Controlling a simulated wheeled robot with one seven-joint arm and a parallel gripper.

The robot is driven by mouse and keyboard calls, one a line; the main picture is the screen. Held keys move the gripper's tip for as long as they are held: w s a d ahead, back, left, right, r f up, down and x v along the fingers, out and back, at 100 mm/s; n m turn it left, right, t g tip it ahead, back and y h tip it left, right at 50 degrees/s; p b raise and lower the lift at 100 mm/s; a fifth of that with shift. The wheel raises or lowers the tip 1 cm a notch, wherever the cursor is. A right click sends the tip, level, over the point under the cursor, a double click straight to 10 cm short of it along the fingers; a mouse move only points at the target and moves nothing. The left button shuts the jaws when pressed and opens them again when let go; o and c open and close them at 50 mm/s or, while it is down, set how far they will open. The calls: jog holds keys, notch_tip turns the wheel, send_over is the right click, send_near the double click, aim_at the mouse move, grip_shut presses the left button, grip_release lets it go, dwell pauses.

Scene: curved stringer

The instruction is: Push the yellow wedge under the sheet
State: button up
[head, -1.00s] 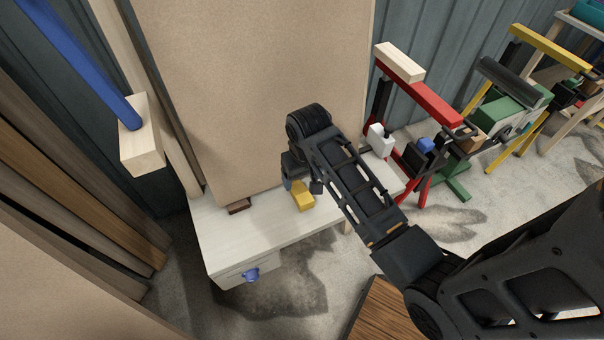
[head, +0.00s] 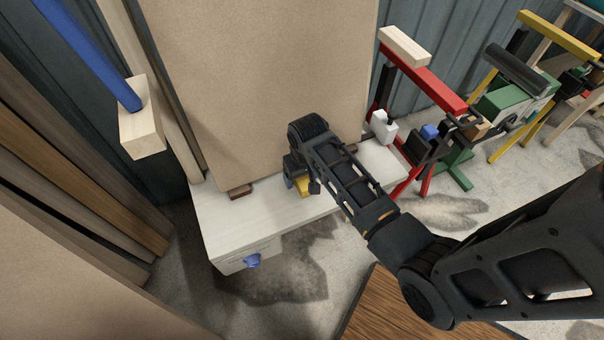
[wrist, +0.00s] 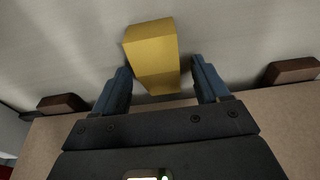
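The yellow wedge (head: 304,188) lies on the white bench at the foot of the sheet, partly hidden by my gripper in the head view. In the wrist view the wedge (wrist: 152,50) is between my gripper's (wrist: 158,68) two blue fingers, with a gap on each side. The gripper is open and holds nothing. The tan sheet (head: 250,90) stands tall on the bench; its lower edge shows in the wrist view (wrist: 270,110). The wedge's near end is close to that edge; I cannot tell whether it reaches under it.
Brown blocks sit at the sheet's foot on either side, left (head: 240,191) and right (wrist: 292,70). The white bench (head: 262,215) is clear in front. A white item (head: 383,126) stands at its right end. Red trestles (head: 425,80) stand to the right.

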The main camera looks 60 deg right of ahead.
jog(key=c, duration=1)
jog(key=shift+w+d, duration=0.55)
jog(key=shift+w, duration=0.3)
jog(key=shift+c, duration=0.2)
jog(key=shift+w+d+r, duration=0.1)
jog(key=shift+w+d, duration=0.1)
jog(key=shift+w, duration=0.1)
jog(key=o, duration=1.1)
jog(key=shift+w+d, duration=0.1)
jog(key=shift+r, duration=0.6)
jog(key=r, duration=0.3)
jog(key=s+r+p, duration=0.1)
jog(key=r, duration=0.1)
jog(key=shift+a+r, duration=0.1)
jog(key=shift+a, duration=0.25)
jog(key=shift+s+a+r, duration=0.2)
jog(key=shift+s+r, duration=0.1)
jog(key=shift+r, duration=0.3)
